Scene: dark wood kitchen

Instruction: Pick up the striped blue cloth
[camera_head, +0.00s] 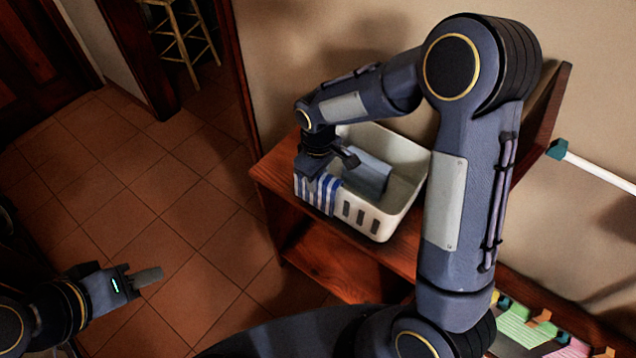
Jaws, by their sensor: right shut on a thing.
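The blue and white striped cloth (317,195) hangs over the left edge of a white plastic basket (408,165). My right gripper (328,171) is at the top of the cloth, by the basket's rim, and is shut on it. The gripper hides the upper part of the cloth. My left gripper (146,278) is low at the left, over the tiled floor and far from the cloth. Its fingers overlap in this view, so I cannot see whether they are apart; nothing shows in them.
The basket stands on a wooden shelf unit (345,266) against the wall. A plain grey-blue cloth (368,176) lies inside it. A white rod with a teal end (557,150) juts in at the right. Colourful pegged cloths or papers (527,325) are at bottom right. The tiled floor is clear.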

